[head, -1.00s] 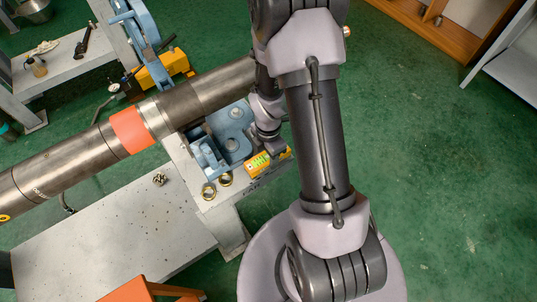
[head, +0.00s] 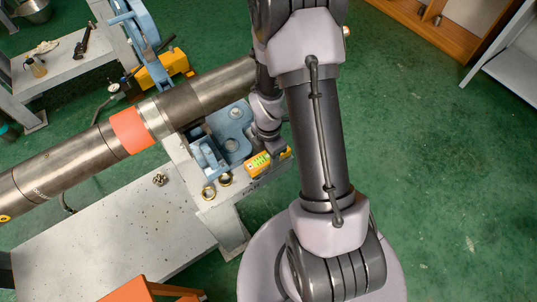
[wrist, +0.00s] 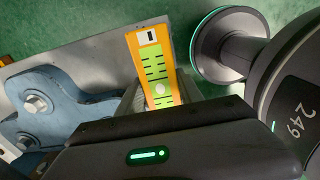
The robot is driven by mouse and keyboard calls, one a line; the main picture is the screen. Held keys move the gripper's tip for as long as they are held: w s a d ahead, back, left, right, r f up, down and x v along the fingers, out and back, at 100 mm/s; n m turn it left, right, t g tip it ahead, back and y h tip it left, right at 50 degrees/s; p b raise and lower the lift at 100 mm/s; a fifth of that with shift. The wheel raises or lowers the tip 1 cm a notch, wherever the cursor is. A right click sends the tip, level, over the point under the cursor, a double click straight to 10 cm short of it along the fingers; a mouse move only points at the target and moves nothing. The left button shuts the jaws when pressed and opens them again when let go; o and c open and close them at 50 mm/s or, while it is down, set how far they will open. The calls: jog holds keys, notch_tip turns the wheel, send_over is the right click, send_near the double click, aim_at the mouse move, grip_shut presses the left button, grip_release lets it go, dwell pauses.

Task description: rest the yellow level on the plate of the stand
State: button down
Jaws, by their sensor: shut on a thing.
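The yellow level (head: 260,164) has a green label with dark marks. In the head view it is at the right edge of the stand's grey plate (head: 224,193), beside the blue vise base. My gripper (head: 281,153) is at its right end, partly hidden by my arm. In the wrist view the level (wrist: 152,66) sticks out from behind my gripper's dark housing, and the plate (wrist: 95,57) lies to its left. My gripper is shut on the level; its fingertips are mostly hidden. I cannot tell whether the level touches the plate.
The blue vise base (head: 233,140) is bolted on the plate, also in the wrist view (wrist: 48,103). Brass rings (head: 208,191) lie near the plate's front corner. A long steel pipe (head: 70,165) with an orange band crosses above. Green floor is open at right.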

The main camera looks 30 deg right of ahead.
jog(key=shift+f+b, duration=0.3)
jog(key=shift+f, duration=0.05)
dwell(0.3)
jog(key=c, duration=0.7)
grip_release()
jog(key=shift+r+p, duration=2.95)
jog(key=shift+r, duration=0.55)
